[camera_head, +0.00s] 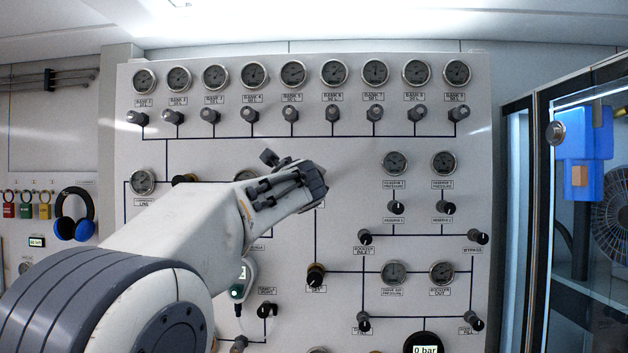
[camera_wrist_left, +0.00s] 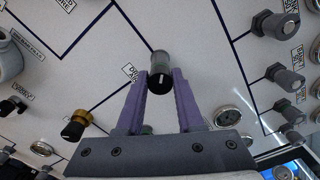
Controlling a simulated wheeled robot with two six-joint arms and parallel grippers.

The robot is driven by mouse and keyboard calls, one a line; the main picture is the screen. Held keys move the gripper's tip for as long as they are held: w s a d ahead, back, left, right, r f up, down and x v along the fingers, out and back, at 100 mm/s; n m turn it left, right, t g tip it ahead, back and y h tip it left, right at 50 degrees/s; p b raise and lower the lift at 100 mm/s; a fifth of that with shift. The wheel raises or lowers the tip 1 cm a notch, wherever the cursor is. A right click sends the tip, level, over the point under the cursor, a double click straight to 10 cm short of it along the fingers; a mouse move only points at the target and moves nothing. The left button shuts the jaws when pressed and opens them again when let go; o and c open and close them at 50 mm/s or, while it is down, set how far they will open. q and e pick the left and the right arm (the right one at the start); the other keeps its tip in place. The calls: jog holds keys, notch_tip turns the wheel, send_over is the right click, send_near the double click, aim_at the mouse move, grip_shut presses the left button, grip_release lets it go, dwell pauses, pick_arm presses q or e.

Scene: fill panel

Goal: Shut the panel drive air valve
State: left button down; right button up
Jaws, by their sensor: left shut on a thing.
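In the left wrist view, my left gripper (camera_wrist_left: 160,88) has its two purple fingers shut on a grey and black valve knob (camera_wrist_left: 160,62). The knob has a white pointer mark on its dark end. Its label lies partly behind the fingers, and I cannot read it. In the head view my left arm reaches across the middle of the panel (camera_head: 350,130); its wrist hides the fingertips and the held knob. A gauge (camera_head: 393,272) labelled drive air pressure is at the lower right. My right gripper is not in view.
Rows of gauges and bank knobs (camera_head: 291,114) run above. Other knobs (camera_head: 396,207) stand to the right. A blue headset (camera_head: 75,214) hangs at left; a glass-doored cabinet (camera_head: 540,200) is at right.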

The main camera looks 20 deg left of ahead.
pick_arm(q)
jog(key=shift+d+r+m+p, duration=0.1)
jog(key=shift+m+p, duration=0.4)
jog(key=shift+m, duration=1.55)
jog(key=shift+d+m+p, duration=0.1)
jog(key=shift+m+p, duration=0.4)
jog(key=shift+m, duration=1.55)
jog(key=c, duration=0.6)
grip_release()
jog(key=shift+o, duration=0.2)
jog(key=shift+a, duration=0.1)
